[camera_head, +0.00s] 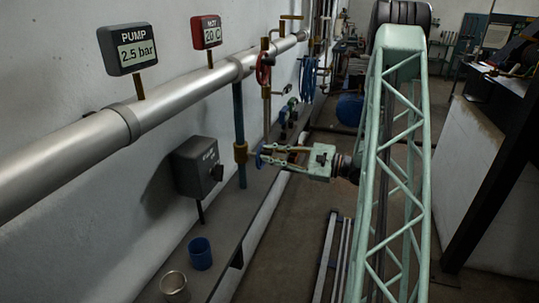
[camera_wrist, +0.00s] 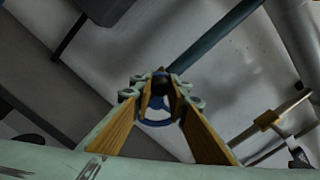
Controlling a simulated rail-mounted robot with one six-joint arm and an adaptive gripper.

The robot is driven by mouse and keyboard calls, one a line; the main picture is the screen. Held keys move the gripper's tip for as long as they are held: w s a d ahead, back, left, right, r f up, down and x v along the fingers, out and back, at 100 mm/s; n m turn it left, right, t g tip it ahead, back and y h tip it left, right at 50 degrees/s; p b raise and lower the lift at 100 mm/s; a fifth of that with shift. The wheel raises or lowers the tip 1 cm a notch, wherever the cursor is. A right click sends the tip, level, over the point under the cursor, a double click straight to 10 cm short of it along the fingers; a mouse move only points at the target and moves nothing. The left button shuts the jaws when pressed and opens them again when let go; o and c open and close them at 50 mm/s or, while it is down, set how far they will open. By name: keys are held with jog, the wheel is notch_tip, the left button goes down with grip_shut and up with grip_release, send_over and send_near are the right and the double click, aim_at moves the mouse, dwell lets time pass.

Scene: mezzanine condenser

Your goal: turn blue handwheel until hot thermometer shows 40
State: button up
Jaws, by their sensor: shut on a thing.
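The blue handwheel (camera_head: 259,159) is on the pipework by the wall, mostly hidden by my gripper (camera_head: 267,154). In the wrist view the blue rim (camera_wrist: 154,123) shows between the fingers of my gripper (camera_wrist: 160,86), with a dark round knob or hub between the tips. My gripper is shut on the handwheel; the exact contact is hard to see. The hot thermometer (camera_head: 206,32) is a red-framed display above the large pipe and reads 20 C.
A pump gauge (camera_head: 128,49) reads 2.5 bar. A grey switch box (camera_head: 197,166) stands left of my gripper. A red handwheel (camera_head: 263,68) and a larger blue wheel (camera_head: 308,78) are farther back. A blue cup (camera_head: 200,254) and metal cup (camera_head: 174,286) stand on the ledge.

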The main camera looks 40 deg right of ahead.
jog(key=m+p, duration=0.2)
jog(key=d+r+m+p, duration=0.1)
jog(key=shift+w+m+p, duration=0.3)
jog(key=shift+p, duration=0.1)
jog(key=shift+w+d+f+m+p, duration=0.1)
jog(key=shift+w+d+m+p, duration=0.25)
jog(key=shift+m+p, duration=0.9)
jog(key=shift+w+d+m+p, duration=0.15)
jog(key=shift+d+m+p, duration=0.4)
jog(key=shift+m+p, duration=0.6)
jog(key=shift+w+d+f+m+p, duration=0.1)
jog(key=shift+w+d+m+p, duration=0.25)
jog(key=shift+m+p, duration=0.9)
jog(key=shift+s+d+m+b, duration=0.15)
jog(key=shift+m+b, duration=0.2)
jog(key=shift+m, duration=0.2)
jog(key=o, duration=0.8)
jog(key=shift+o, duration=0.2)
jog(key=v, duration=1.2)
